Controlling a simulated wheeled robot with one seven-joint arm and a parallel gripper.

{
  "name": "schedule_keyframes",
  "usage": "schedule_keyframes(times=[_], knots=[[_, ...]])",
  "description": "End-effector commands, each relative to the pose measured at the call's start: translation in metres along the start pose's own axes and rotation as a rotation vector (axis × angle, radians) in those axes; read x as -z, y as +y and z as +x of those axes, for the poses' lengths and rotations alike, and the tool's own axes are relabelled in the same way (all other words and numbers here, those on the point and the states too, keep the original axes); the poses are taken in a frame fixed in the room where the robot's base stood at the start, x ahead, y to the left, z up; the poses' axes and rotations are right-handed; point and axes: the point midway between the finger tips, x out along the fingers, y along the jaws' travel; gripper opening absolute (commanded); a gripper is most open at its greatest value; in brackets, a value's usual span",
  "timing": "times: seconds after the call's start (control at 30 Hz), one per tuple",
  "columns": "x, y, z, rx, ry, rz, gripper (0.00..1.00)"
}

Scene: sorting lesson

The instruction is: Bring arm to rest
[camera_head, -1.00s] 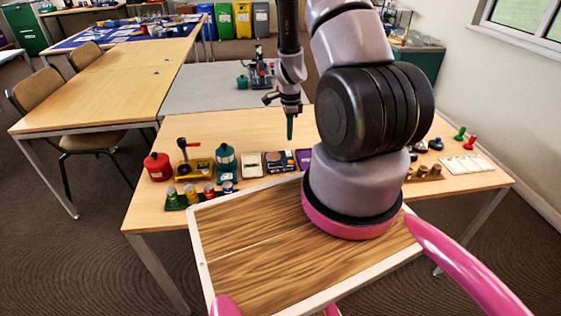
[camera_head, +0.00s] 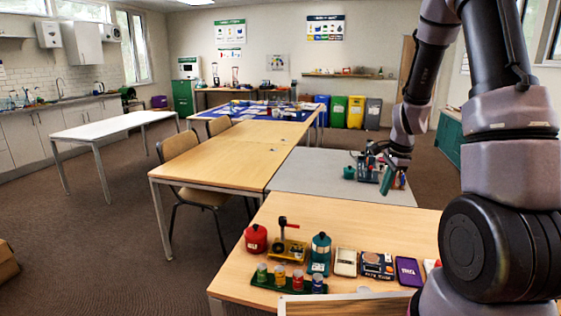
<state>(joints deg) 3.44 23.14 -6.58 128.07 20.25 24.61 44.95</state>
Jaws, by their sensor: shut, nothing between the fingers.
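My arm rises on the right side of the view, and its forearm hangs down from the top. My gripper (camera_head: 387,181) is at its lower end, pointing down, with teal fingertips held together and nothing seen between them. It shows in front of the grey tabletop (camera_head: 310,178) and a machine on it, above the far side of the near wooden table (camera_head: 390,226). Nothing is seen touching it.
The table's middle is clear.

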Motion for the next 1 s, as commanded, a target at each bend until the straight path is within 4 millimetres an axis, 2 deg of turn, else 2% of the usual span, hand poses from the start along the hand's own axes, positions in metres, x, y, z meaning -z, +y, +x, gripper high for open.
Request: schedule_keyframes(times=[0.03, 0.23, 0.37, 0.5, 0.6, 0.73, 0.9, 1.0], knots=[[-0.01, -0.004, -0.03, 0.038, -0.007, -0.062, 0.0], [-0.046, 0.004, -0.123, 0.148, -0.016, -0.316, 0.0], [-0.068, 0.021, -0.177, 0.215, -0.002, -0.483, 0.0], [-0.089, 0.049, -0.229, 0.282, 0.031, -0.661, 0.0], [-0.102, 0.073, -0.26, 0.327, 0.065, -0.786, 0.0], [-0.115, 0.105, -0.29, 0.373, 0.118, -0.932, 0.0], [-0.124, 0.137, -0.311, 0.408, 0.174, -1.06, 0.0], [-0.127, 0.146, -0.316, 0.415, 0.192, -1.097, 0.0]])
